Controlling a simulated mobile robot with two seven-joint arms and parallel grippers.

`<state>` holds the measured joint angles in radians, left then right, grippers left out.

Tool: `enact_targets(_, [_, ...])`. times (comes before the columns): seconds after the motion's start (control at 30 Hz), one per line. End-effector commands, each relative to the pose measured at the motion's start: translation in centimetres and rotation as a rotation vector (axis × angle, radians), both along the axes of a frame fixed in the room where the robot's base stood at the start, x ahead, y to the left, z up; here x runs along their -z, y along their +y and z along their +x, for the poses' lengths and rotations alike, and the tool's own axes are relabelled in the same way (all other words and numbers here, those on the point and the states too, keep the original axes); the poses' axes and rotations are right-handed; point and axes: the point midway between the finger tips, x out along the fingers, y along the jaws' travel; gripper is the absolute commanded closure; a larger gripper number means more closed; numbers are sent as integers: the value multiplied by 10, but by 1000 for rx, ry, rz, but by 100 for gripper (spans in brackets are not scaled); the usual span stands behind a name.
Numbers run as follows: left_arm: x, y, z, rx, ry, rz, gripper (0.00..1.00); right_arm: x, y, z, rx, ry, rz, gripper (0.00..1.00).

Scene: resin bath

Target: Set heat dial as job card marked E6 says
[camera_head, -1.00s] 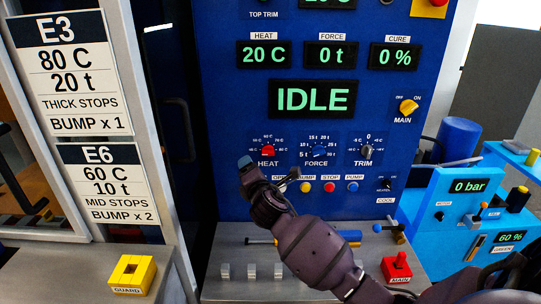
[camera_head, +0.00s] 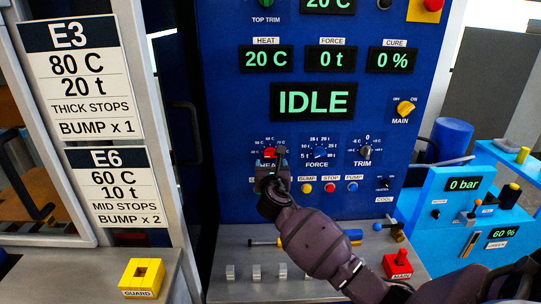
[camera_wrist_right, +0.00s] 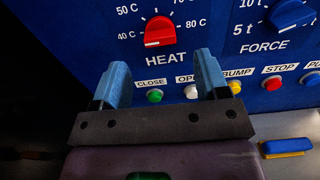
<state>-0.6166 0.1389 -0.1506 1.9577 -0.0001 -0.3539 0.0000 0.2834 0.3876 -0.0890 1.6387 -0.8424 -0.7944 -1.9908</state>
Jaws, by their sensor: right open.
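The E6 job card (camera_head: 118,187) hangs at the left and reads 60 C, 10 t, mid stops, bump x 2. The heat dial (camera_wrist_right: 160,31) is a red knob on the blue panel, with a white mark at its lower left, on the 40 C side. In the head view the heat dial (camera_head: 269,153) is partly hidden by my right gripper (camera_head: 273,164). In the wrist view my right gripper (camera_wrist_right: 162,80) is open and empty, with its blue fingers below the knob and apart from it. My left gripper is not in view.
The heat display (camera_head: 266,56) reads 20 C, and the status display (camera_head: 313,101) reads IDLE. The force dial (camera_head: 320,153) is close on the right. Small buttons, including the green close button (camera_wrist_right: 155,96), sit below the dials. The E3 card (camera_head: 82,80) hangs above E6.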

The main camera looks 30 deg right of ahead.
Motion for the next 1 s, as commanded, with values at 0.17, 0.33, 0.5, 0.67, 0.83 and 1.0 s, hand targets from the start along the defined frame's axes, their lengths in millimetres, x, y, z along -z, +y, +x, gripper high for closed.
enact_targets(0.17, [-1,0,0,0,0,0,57,-1,-15,26,1,-1,1,32])
enact_targets(0.33, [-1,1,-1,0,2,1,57,-1,-27,44,0,-1,2,32])
enact_targets(0.5, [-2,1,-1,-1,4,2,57,-1,-34,55,0,-1,2,32])
enact_targets(0.67, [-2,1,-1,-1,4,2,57,0,-36,59,0,0,2,32])
enact_targets(0.83, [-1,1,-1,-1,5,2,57,0,-36,60,-1,-1,2,32])
enact_targets(1.0, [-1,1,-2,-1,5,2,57,0,-36,60,-1,-1,2,44])
